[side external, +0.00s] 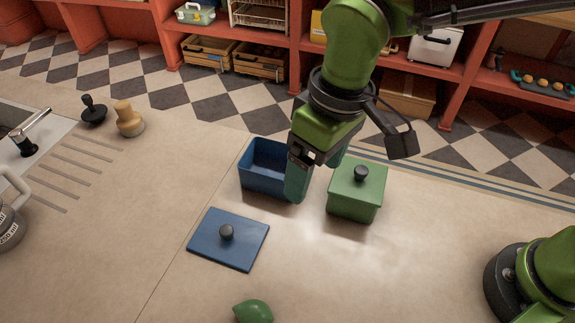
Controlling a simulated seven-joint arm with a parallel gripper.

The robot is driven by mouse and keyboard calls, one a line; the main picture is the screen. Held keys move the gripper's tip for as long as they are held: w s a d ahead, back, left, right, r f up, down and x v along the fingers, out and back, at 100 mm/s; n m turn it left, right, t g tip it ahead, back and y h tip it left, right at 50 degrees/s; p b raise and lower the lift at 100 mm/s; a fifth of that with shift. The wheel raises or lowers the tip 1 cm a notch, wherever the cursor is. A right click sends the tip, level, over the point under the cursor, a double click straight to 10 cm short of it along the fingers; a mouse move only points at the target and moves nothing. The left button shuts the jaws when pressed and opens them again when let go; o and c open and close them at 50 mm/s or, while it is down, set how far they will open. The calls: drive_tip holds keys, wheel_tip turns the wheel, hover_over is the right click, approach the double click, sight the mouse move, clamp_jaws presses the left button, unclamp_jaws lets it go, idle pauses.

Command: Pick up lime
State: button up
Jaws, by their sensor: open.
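The lime (253,311) is a green, pointed fruit on the counter at the bottom of the side external view, partly cut off by the frame edge. My gripper (305,190) points down near the middle, between the blue box and the green box. It is open, and I see nothing held in it. One finger covers the right side of the blue box. The gripper is well above and behind the lime in the picture, apart from it.
An open blue box (252,178) stands left of my gripper, and a lidded green box (355,200) stands right. A blue lid (212,246) with a dark knob lies flat between the blue box and the lime. The counter right of the lime is clear.

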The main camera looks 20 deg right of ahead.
drive_tip(key=n+g+h, duration=0.2)
hover_over(250, 309)
drive_tip(key=w, duration=0.1)
wheel_tip(250, 309, down, 5)
wheel_tip(250, 309, up, 2)
drive_tip(key=a+r+m, duration=0.1)
drive_tip(key=f, duration=1.2)
drive_tip(key=shift+s+d, duration=0.35)
drive_tip(key=shift+s, duration=0.05)
drive_tip(key=f, duration=0.5)
drive_tip(key=shift+s+d+f, duration=0.1)
drive_tip(key=shift+s+d, duration=0.1)
drive_tip(key=c, duration=1.1)
